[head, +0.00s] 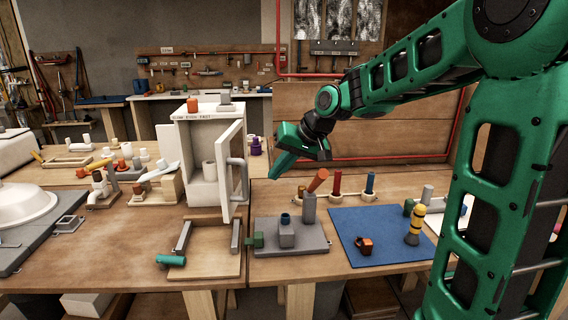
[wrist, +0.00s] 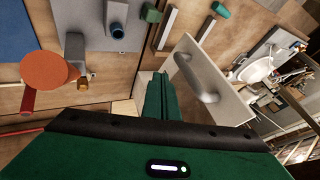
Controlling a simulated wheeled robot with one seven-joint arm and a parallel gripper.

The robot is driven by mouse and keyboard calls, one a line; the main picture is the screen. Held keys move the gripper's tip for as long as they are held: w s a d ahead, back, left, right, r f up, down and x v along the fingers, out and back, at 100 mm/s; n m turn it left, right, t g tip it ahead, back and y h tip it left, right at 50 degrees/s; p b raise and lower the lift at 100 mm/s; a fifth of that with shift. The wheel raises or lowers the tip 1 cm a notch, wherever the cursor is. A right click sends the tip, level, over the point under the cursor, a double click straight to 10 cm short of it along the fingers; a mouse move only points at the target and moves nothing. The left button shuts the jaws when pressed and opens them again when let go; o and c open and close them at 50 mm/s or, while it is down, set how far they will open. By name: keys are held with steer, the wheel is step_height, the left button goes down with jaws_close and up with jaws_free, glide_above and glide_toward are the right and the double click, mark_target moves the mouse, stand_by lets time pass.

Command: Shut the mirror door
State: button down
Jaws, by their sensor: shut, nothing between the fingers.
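The white cabinet (head: 203,140) stands upright on the workbench, with a white roll (head: 209,171) inside. Its door (head: 230,150), taken as the mirror door, is hinged on the right and stands well open, swung out toward the front. A grey bar handle (head: 241,177) is on the door's right-hand face. The door also shows in the wrist view (wrist: 226,92) with its handle (wrist: 196,78). My gripper (head: 273,174) is shut and empty, right of the door and apart from the handle in the head view. In the wrist view my fingers (wrist: 160,84) point toward the bench, left of the handle.
A grey fixture board (head: 305,244) with pegs lies in front, right of the door. A blue mat (head: 378,255) with small parts is further right. A wooden tray (head: 205,262) with grey bars lies before the cabinet. An orange jar (head: 192,105) sits on the cabinet.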

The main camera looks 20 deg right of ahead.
mark_target(243, 168)
steer(key=shift+w+a+f, duration=0.35)
steer(key=shift+w+a, duration=0.1)
steer(key=shift+a, duration=0.35)
steer(key=shift+w+a+f, duration=0.4)
steer(key=shift+a, duration=0.35)
steer(key=shift+w+a+f, duration=0.35)
steer(key=shift+w+a, duration=0.1)
steer(key=shift+a, duration=0.35)
